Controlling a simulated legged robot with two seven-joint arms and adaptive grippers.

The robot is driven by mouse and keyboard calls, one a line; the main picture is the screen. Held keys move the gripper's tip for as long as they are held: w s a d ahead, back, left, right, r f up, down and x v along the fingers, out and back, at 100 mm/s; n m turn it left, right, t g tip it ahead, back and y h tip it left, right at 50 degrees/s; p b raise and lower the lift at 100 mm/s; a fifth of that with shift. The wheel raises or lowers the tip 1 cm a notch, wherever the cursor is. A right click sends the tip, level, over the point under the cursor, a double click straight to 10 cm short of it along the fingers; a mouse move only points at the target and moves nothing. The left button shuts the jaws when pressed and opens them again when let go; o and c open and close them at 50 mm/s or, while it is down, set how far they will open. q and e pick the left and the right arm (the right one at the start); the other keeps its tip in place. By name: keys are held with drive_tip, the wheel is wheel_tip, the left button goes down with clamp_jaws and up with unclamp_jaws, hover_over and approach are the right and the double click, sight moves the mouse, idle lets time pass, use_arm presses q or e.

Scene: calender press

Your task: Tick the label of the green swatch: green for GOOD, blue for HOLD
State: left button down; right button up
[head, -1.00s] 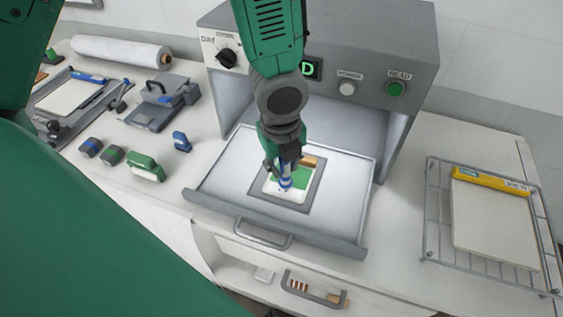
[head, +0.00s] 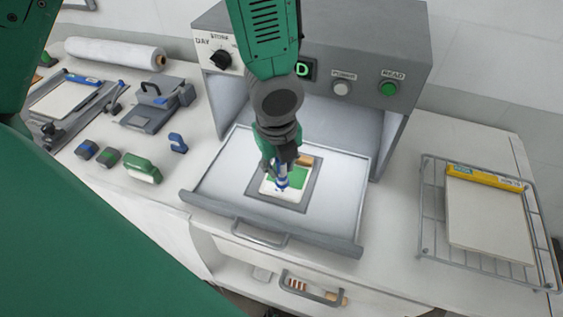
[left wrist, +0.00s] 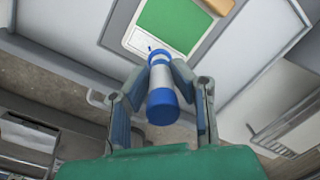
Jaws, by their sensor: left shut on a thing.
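The green swatch (head: 297,178) lies on a white card on a grey plate (head: 315,185) in the pulled-out drawer of the press. My left gripper (head: 282,166) is shut on a blue and white marker (head: 282,180). The marker points down at the card's white label part, beside the green. In the left wrist view the marker (left wrist: 160,85) sits between both fingers, blue end towards me, with the swatch (left wrist: 172,22) beyond. A small dark spot shows at its far end; I cannot tell whether it is the tip or ink. My right gripper is not in view.
The press (head: 320,40) has a dial, a partly hidden display reading "D" and a green READ button (head: 388,88). A wire rack (head: 430,225) with a board stands right. Left are a green-handled block (head: 142,168), a blue-handled one (head: 177,143) and two small blocks.

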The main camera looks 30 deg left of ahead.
use_arm(q)
drive_tip(key=shift+w+d, duration=0.15)
drive_tip(key=shift+d, duration=0.05)
idle(0.5)
drive_tip(key=shift+w+d+p, duration=0.2)
drive_tip(key=shift+w+p, duration=0.05)
drive_tip(key=shift+p, duration=0.15)
idle(1.1)
drive_tip(key=shift+r+p, duration=0.4)
drive_tip(key=shift+r, duration=2.6)
